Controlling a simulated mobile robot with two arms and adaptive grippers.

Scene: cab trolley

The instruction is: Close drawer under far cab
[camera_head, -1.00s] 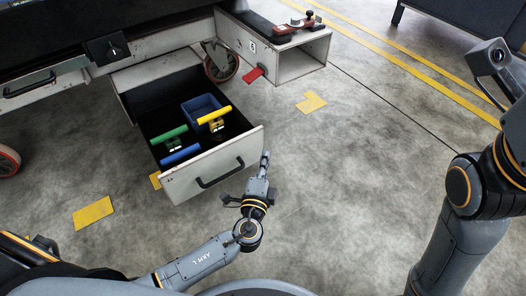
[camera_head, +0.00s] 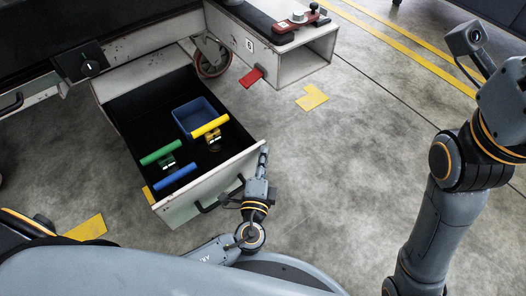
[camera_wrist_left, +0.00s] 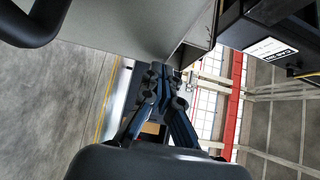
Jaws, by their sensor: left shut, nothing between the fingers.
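The open drawer (camera_head: 212,190) sticks out from under the trolley toward me, in the head view. Its front panel is white with a black bar handle (camera_head: 206,209). Inside are a blue bin (camera_head: 187,119) and tools with green, yellow and blue handles. My left gripper (camera_head: 263,152) is shut and empty at the right end of the drawer front, close to or touching it. In the left wrist view the shut fingers (camera_wrist_left: 160,80) lie right by the pale panel (camera_wrist_left: 130,22), and the dark handle (camera_wrist_left: 38,22) is at upper left. My right gripper is out of view.
The trolley (camera_head: 130,75) stands behind the drawer, with a caster wheel (camera_head: 211,58) and a hollow tow beam (camera_head: 302,62) with a red pedal (camera_head: 252,77) to the right. Yellow marks (camera_head: 312,97) lie on the floor. The concrete floor right of the drawer is clear.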

